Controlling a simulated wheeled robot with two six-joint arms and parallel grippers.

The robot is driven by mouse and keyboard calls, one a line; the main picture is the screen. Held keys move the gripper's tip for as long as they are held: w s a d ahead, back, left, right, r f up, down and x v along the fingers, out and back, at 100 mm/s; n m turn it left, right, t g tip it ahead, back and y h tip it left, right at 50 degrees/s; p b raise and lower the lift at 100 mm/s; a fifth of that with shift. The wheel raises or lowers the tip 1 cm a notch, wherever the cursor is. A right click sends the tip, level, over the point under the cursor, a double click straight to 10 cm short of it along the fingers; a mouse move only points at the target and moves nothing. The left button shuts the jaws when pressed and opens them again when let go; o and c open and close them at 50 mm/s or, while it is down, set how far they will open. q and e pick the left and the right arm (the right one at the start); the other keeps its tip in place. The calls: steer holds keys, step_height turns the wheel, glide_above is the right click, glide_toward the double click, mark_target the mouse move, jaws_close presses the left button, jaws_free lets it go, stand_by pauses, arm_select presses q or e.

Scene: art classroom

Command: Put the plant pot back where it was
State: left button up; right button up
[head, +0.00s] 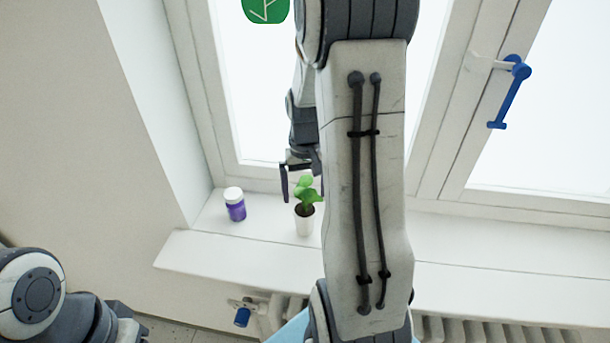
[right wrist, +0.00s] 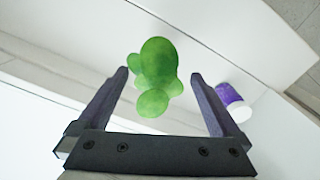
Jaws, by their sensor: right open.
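The plant pot (head: 305,224) is small and white, with a green leafy plant, and stands upright on the windowsill. My right gripper (head: 302,180) is close above the pot, by the leaves; my own arm hides part of it. In the right wrist view the green leaves (right wrist: 154,76) show between and beyond the two open fingers (right wrist: 162,80), and the pot itself is hidden under them. Of my left arm only a part shows at the lower left of the head view; its gripper is not seen.
A purple jar with a white lid (head: 235,204) stands left of the plant on the white windowsill (head: 470,250). It also shows in the right wrist view (right wrist: 230,94). A window with a blue handle (head: 512,92) is behind. The sill at right is clear. A radiator (head: 480,331) is below.

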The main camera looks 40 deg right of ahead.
step_height(320, 180, up, 7)
steer(key=shift+f, duration=0.2)
steer(key=s+a+n, duration=0.2)
steer(key=a+n, duration=0.4)
steer(key=a, duration=1.3)
steer(key=s+a+n+y, duration=0.1)
steer(key=s+a+n, duration=0.5)
steer(key=s+a, duration=0.6)
steer(key=shift+s+f+n, duration=0.25)
steer(key=shift+s+n, duration=0.05)
steer(key=shift+s, duration=0.9)
steer(key=shift+b, duration=0.3)
steer(key=shift+f+b, duration=1.15)
steer(key=shift+f, duration=0.05)
